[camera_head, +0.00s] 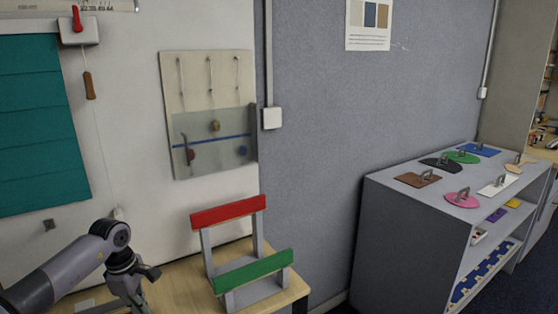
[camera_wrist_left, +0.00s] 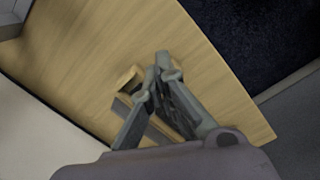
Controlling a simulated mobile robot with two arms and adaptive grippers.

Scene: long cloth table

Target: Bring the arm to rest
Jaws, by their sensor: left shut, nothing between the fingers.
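My left arm comes in from the lower left in the head view. Its gripper (camera_head: 140,296) hangs over the left part of a wooden table, left of a small stand, with its fingertips cut off or hard to see at the bottom edge. In the left wrist view the gripper (camera_wrist_left: 160,70) points at the wooden tabletop (camera_wrist_left: 100,50). Its fingers come together at the tips, and nothing is held. A small wooden piece with a dark opening (camera_wrist_left: 130,82) shows just beyond the fingers. My right gripper is in neither view.
A stand with a red bar (camera_head: 228,211) and a green bar (camera_head: 253,271) is on the table, right of my gripper. A wall board (camera_head: 210,110) hangs behind. A grey shelf unit (camera_head: 400,220) with several handled flat shapes stands at right. A pull cord with a wooden handle (camera_head: 89,86) hangs at left.

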